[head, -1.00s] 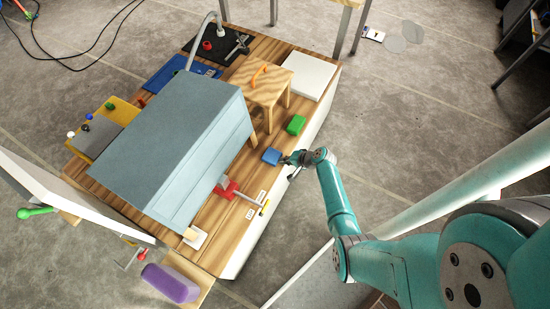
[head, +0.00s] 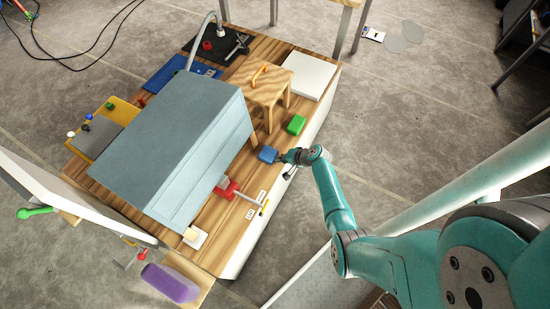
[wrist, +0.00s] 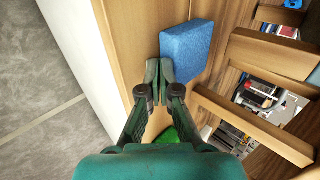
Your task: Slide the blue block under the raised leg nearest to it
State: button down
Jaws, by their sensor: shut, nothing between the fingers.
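The blue block (head: 268,154) lies on the wooden tabletop, in front of the small wooden stool (head: 262,82) and to the right of the grey-blue cabinet. The stool's front legs stand a little beyond the block; I cannot tell how far any leg is raised. My gripper (head: 280,157) is shut and empty, low at the block's right side. In the wrist view the shut fingertips (wrist: 158,71) are against or very close to the near edge of the blue block (wrist: 187,48). Stool parts (wrist: 270,55) show at the right there.
The large cabinet (head: 175,150) fills the table's left. A red clamp (head: 228,189) sits nearer. The white table edge (head: 285,180) is close.

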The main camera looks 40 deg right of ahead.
aim_at(265, 152)
jog(key=shift+w+a, duration=0.1)
jog(key=shift+w, duration=0.2)
jog(key=shift+w, duration=0.1)
jog(key=shift+w+a, duration=0.2)
jog(key=shift+w, duration=0.35)
jog(key=shift+w+a, duration=0.2)
jog(key=shift+w, duration=0.35)
jog(key=shift+w+a, duration=0.1)
jog(key=shift+w, duration=0.1)
jog(key=shift+w+a, duration=0.2)
jog(key=shift+w, duration=0.3)
jog(key=shift+w+a, duration=0.15)
jog(key=shift+w, duration=0.3)
jog(key=shift+w+a, duration=0.1)
jog(key=shift+w, duration=0.1)
jog(key=shift+w+a, duration=0.15)
jog(key=shift+w, duration=0.3)
jog(key=shift+s+d+r, duration=0.35)
jog(key=shift+s, duration=0.6)
jog(key=shift+s+d+r, duration=0.3)
jog(key=shift+s+d, duration=0.05)
jog(key=shift+s, duration=0.6)
jog(key=shift+s+d+r, duration=0.35)
jog(key=shift+s, duration=0.6)
